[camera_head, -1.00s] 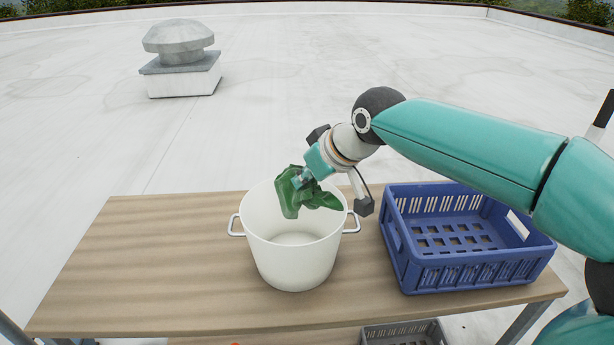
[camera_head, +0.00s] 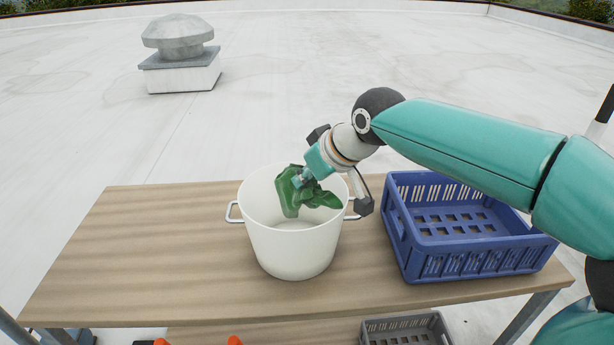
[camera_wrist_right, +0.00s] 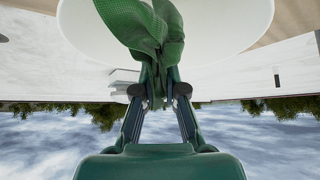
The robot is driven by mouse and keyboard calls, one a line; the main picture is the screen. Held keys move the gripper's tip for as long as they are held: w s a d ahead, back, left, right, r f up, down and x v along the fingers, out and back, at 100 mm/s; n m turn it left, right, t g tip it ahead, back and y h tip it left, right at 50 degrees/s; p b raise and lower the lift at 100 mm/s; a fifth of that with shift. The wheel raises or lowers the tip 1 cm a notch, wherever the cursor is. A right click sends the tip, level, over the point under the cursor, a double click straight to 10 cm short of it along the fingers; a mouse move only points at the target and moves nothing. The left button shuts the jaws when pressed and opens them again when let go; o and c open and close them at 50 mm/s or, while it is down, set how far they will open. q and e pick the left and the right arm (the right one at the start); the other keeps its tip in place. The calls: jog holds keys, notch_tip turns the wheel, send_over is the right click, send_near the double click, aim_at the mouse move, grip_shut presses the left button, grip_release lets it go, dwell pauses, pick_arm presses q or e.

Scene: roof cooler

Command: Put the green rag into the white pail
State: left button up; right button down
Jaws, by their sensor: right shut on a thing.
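The green rag (camera_head: 308,196) hangs from my right gripper (camera_head: 301,180), which is shut on it. The rag is over the mouth of the white pail (camera_head: 292,250), and its lower part hangs inside the rim. The pail stands upright on the wooden table, with a metal handle on each side. In the right wrist view the rag (camera_wrist_right: 145,30) is pinched between the fingertips (camera_wrist_right: 160,85), with the white pail (camera_wrist_right: 235,25) behind it. My left gripper is not in view.
A blue crate (camera_head: 470,262) stands on the table (camera_head: 130,265) just right of the pail. A grey crate (camera_head: 405,322) and orange-tipped things (camera_head: 235,341) are on a lower level. The table's left part is clear. A roof vent (camera_head: 178,62) stands far back.

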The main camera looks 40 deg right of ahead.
jog(key=shift+a+b+x, duration=0.15)
jog(key=shift+b+x, duration=0.4)
jog(key=shift+x, duration=0.75)
jog(key=shift+a+b+x, duration=0.1)
jog(key=shift+b+x, duration=0.45)
jog(key=shift+x, duration=0.75)
grip_release()
notch_tip(320, 180, up, 6)
jog(key=s+g+p, duration=0.2)
jog(key=g+p, duration=0.2)
jog(key=p, duration=1.2)
jog(key=shift+s+g, duration=0.15)
jog(key=shift+g, duration=0.15)
